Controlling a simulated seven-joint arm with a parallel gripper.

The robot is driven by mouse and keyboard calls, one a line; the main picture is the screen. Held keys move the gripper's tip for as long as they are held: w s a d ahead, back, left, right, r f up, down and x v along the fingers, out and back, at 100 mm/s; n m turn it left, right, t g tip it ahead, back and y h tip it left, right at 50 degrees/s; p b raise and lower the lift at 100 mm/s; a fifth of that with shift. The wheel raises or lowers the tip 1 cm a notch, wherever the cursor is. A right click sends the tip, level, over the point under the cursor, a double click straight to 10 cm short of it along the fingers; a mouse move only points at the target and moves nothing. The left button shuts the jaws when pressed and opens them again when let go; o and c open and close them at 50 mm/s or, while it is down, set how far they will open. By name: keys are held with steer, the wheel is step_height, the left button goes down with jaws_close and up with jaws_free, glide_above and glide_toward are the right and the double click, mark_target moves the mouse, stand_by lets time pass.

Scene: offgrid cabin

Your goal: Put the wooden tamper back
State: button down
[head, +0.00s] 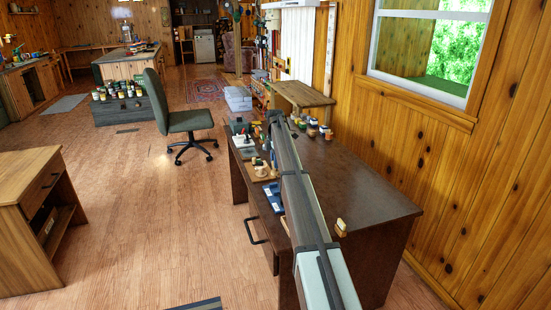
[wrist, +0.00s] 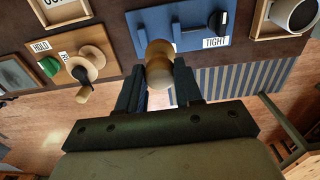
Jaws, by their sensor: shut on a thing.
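The wooden tamper (wrist: 159,62), a turned light-brown piece with a rounded end, is between the two dark fingers of my gripper (wrist: 157,84) in the wrist view. My gripper is shut on it. The tamper overlaps the near edge of a blue board (wrist: 150,30) in the picture; I cannot tell whether it touches the board. The blue board bears a TIGHT label (wrist: 214,42) and a black knob (wrist: 217,22). In the head view my arm runs over the dark desk (head: 365,190) and hides my gripper and the tamper.
Left of the blue board is a wooden board (wrist: 103,40) with a HOLD label and a wooden piece with a black handle (wrist: 83,92). A tray with a cup (wrist: 295,14) is at the upper right. A green chair (head: 185,120) stands beyond the desk.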

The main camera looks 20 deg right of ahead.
steer(key=shift+f, duration=4.5)
steer(key=shift+f, duration=0.3)
steer(key=c, duration=0.7)
jaws_free()
steer(key=shift+o, duration=0.2)
